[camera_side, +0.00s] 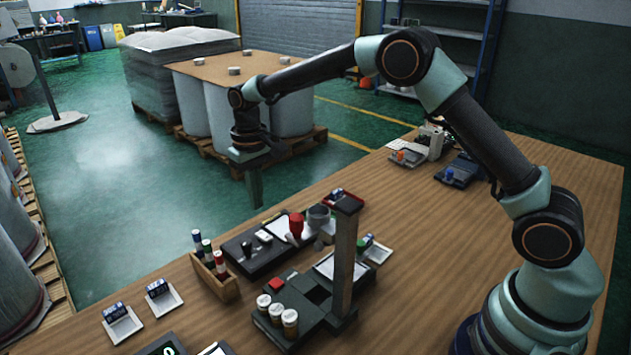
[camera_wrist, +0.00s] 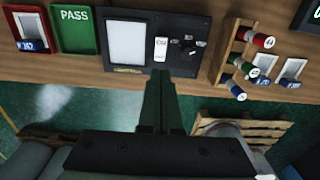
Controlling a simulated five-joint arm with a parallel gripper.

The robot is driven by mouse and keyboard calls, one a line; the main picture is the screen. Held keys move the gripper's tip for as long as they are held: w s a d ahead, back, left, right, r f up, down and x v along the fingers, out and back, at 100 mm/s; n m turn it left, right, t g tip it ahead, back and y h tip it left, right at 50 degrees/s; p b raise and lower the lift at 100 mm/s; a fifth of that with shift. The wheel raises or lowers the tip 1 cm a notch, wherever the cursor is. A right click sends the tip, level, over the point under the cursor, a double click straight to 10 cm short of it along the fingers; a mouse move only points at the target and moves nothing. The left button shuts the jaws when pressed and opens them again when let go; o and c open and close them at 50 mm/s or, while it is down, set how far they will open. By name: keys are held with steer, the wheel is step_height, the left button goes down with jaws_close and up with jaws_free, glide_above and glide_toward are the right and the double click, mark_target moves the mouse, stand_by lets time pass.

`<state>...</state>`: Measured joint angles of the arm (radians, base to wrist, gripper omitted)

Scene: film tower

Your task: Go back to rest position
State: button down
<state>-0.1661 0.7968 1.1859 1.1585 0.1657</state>
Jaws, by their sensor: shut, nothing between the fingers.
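My gripper (camera_side: 255,188) is shut and empty in the side view. It hangs past the far edge of the wooden table (camera_side: 400,270), in the air above the green floor, with its fingers pointing down. In the wrist view its closed fingers (camera_wrist: 162,105) reach toward a dark board (camera_wrist: 145,22) with a white panel. My arm stretches from its base at the right, up and over to the left.
A wooden rack (camera_side: 222,284) holds several coloured-capped vials. White trays (camera_side: 122,327) with small dark blocks lie at the left. Several white-topped canisters (camera_side: 290,322) stand near the front. A green PASS tray (camera_wrist: 75,28) shows in the wrist view. The table's right part is mostly clear.

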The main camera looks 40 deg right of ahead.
steer(key=s+d+r+t, duration=0.2)
steer(key=s+d+r, duration=0.1)
steer(key=s+r, duration=0.45)
steer(key=s+d+r+t, duration=0.2)
steer(key=s+d+r, duration=0.2)
steer(key=s+r, duration=0.35)
steer(key=s+d+f+t, duration=0.1)
steer(key=s, duration=0.7)
steer(key=shift+s+d+f+t, duration=0.2)
steer(key=shift+s+d+t, duration=0.05)
steer(key=shift+d+t, duration=0.1)
